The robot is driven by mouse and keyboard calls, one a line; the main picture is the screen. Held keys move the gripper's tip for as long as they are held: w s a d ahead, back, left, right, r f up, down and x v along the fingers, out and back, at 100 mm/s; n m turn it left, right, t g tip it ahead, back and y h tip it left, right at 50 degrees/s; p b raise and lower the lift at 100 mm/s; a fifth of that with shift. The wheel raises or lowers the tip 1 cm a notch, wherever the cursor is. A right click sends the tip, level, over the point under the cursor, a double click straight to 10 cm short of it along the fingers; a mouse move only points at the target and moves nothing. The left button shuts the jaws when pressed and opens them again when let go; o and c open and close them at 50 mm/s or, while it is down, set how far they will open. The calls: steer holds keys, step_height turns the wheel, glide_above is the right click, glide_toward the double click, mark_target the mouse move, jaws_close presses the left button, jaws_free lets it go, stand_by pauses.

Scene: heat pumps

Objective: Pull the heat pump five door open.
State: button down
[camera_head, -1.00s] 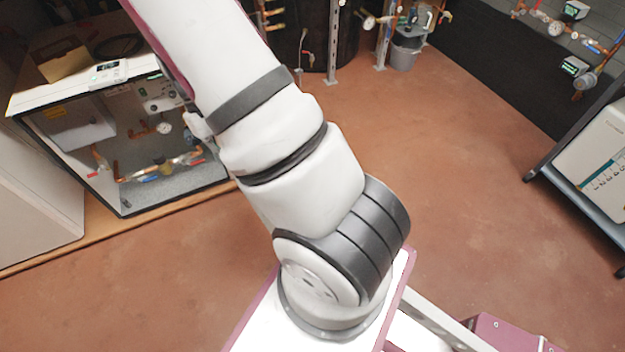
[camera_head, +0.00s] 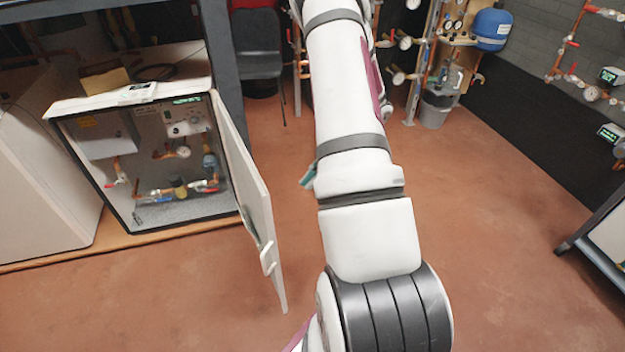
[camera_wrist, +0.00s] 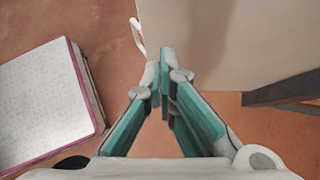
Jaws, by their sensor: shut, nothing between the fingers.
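The heat pump (camera_head: 62,142) is a white cabinet at the left in the head view, with its front open and pipes, valves and a gauge (camera_head: 176,153) visible inside. Its white door (camera_head: 250,190) is hinged at the cabinet's right side and stands swung wide out into the room. A pale handle (camera_head: 268,258) sits near the door's free edge. In the wrist view the door (camera_wrist: 225,35) fills the upper right, with the handle (camera_wrist: 138,38) at its left edge. My gripper (camera_wrist: 162,78) has teal fingers, closed and empty, close to the door and near the handle. I cannot tell whether they touch the door.
Another white cabinet (camera_head: 38,190) stands left of the heat pump. A dark chair (camera_head: 258,55) and pipe stands are behind. A grey bucket (camera_head: 434,108) stands at the back, and a cart (camera_head: 595,225) at the right. The reddish floor (camera_head: 510,220) between is open.

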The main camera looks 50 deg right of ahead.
steer(key=w+a+f, duration=0.3)
steer(key=a+f, duration=0.1)
steer(key=a, duration=0.4)
steer(key=shift+w+f+b, duration=0.3)
